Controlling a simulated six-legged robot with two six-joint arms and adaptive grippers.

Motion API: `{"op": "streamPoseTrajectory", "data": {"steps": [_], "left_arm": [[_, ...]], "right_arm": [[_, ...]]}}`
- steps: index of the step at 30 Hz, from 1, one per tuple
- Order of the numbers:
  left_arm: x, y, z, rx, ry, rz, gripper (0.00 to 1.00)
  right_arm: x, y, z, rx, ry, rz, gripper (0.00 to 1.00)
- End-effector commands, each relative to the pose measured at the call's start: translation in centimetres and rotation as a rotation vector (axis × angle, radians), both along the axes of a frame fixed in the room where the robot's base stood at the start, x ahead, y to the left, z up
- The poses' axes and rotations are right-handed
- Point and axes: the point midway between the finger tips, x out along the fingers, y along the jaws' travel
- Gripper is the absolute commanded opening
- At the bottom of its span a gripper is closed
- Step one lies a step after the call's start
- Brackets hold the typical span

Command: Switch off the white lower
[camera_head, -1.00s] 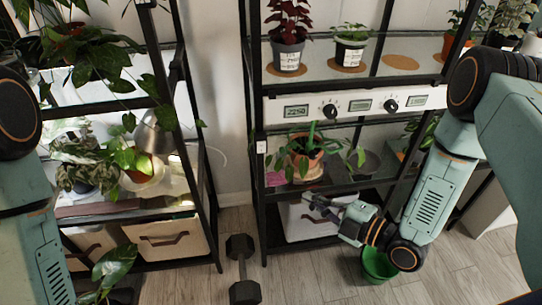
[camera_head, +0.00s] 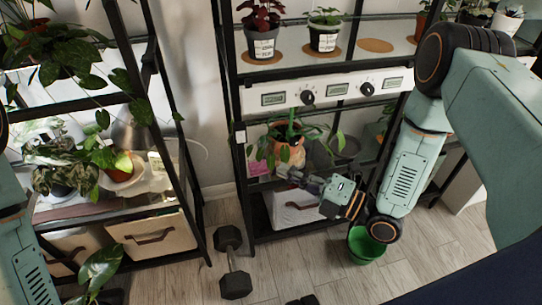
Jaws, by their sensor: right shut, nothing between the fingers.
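A long white panel (camera_head: 330,91) with small displays and black knobs runs under the upper shelf of the right rack. A left knob (camera_head: 307,97) and a right knob (camera_head: 367,89) show on it. A small white box (camera_head: 240,136) sits on the rack's left front post, below the panel; its setting is too small to tell. My right gripper (camera_head: 286,175) is shut and empty. It is below the panel, by the lower shelf's front edge, to the right of and below the small box. My left gripper is out of view; only part of my left arm shows.
A terracotta pot (camera_head: 291,152) with a plant stands on the lower shelf just behind my right gripper. A white bin (camera_head: 293,212) is below. A green bucket (camera_head: 364,246) and a dumbbell (camera_head: 232,264) are on the floor. A plant rack stands at left.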

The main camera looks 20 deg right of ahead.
Motion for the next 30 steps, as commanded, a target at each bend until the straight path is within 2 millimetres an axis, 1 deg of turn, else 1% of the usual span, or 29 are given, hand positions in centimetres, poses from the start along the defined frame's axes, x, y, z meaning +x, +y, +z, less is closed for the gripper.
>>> {"op": "streamPoseTrajectory", "data": {"steps": [6,16,18,22,25,30], "left_arm": [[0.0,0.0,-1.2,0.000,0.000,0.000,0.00],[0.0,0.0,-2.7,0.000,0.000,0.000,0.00],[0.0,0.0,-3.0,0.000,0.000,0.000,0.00],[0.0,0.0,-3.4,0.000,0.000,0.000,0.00],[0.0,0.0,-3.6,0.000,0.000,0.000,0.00],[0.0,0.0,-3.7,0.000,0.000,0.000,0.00]], "right_arm": [[2.5,2.5,0.1,-0.002,-0.004,0.005,0.00],[6.6,6.4,0.6,-0.002,-0.004,0.005,0.00],[7.9,6.2,0.8,-0.001,-0.006,-0.001,0.00],[9.4,6.1,1.0,-0.001,-0.004,-0.001,0.00],[10.2,6.1,1.1,-0.001,-0.002,-0.001,0.00],[10.6,6.0,1.3,0.000,0.000,-0.001,0.00]]}}
